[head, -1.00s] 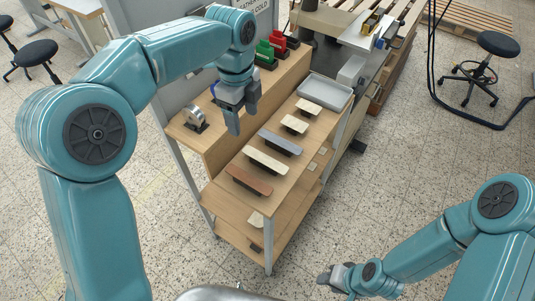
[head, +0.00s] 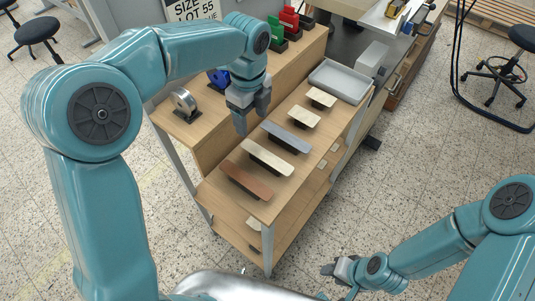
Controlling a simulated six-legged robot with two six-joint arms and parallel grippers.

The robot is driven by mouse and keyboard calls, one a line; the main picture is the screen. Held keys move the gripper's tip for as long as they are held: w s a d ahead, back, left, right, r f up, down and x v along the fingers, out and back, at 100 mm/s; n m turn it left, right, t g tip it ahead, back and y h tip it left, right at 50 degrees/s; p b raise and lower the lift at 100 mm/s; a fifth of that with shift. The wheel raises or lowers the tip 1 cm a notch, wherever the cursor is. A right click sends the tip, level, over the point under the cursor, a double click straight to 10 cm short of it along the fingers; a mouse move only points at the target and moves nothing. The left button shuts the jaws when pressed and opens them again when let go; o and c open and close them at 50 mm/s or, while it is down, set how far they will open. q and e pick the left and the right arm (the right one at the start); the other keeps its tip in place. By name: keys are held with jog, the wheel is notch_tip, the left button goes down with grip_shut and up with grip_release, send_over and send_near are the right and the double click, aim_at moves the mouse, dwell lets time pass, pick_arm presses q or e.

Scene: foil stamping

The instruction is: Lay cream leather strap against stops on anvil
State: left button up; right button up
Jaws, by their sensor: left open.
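A long cream strap (head: 268,157) lies on a dark support on the bench shelf, between a brown strap (head: 247,181) and a grey-blue strap (head: 286,136). My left gripper (head: 251,122) hangs above the shelf's left side, pointing down, its two fingers apart and nothing between them. It is behind and to the left of the cream strap, clear of it. My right gripper (head: 338,274) is low at the bottom, away from the bench; its finger gap does not show clearly. I cannot make out the anvil or its stops.
Two short cream pieces (head: 304,117) (head: 321,97) lie farther back, before a grey tray (head: 340,80). A silver roll (head: 185,103) and a blue roll (head: 218,78) stand on the raised left shelf. Red and green holders (head: 284,28) stand behind. Open floor lies right of the bench.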

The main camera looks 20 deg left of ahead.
aim_at(252, 147)
pick_arm(q)
jog(key=f, duration=0.3)
jog(key=shift+w+a+f, duration=0.1)
jog(key=shift+a+f, duration=0.1)
jog(key=shift+f, duration=0.05)
jog(key=shift+s+d+f, duration=0.15)
jog(key=shift+s+f, duration=0.2)
jog(key=f, duration=0.4)
jog(key=shift+w+a+f+p, duration=0.1)
jog(key=shift+w+a+p, duration=0.1)
jog(key=shift+p, duration=0.1)
jog(key=shift+f, duration=0.35)
jog(key=shift+s+d+f, duration=0.1)
jog(key=shift+s+d, duration=0.05)
jog(key=shift+f, duration=0.35)
jog(key=shift+r, duration=0.1)
jog(key=c, duration=1.1)
